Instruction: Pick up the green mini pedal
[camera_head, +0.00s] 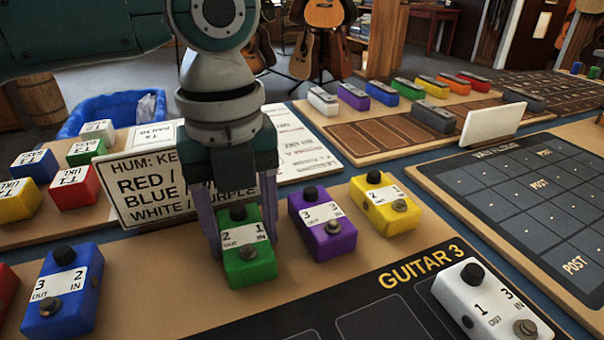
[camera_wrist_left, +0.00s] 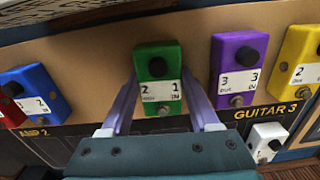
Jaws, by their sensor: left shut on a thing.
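The green mini pedal (camera_head: 249,262) stands on the tan board in front of me, with a white label reading 2 and 1 and a black knob. It also shows in the left wrist view (camera_wrist_left: 158,64), between the fingers. My left gripper (camera_head: 238,245) comes down from above and is shut on the green pedal, one finger on each side. The pedal looks upright; I cannot tell whether it is clear of the board. My right gripper is in neither view.
A purple pedal (camera_head: 331,241) stands close right of the green one, then a yellow pedal (camera_head: 393,219). A blue pedal (camera_head: 51,313) is at left and a white pedal (camera_head: 477,304) at front right. A text sign (camera_head: 130,192) stands just behind my gripper.

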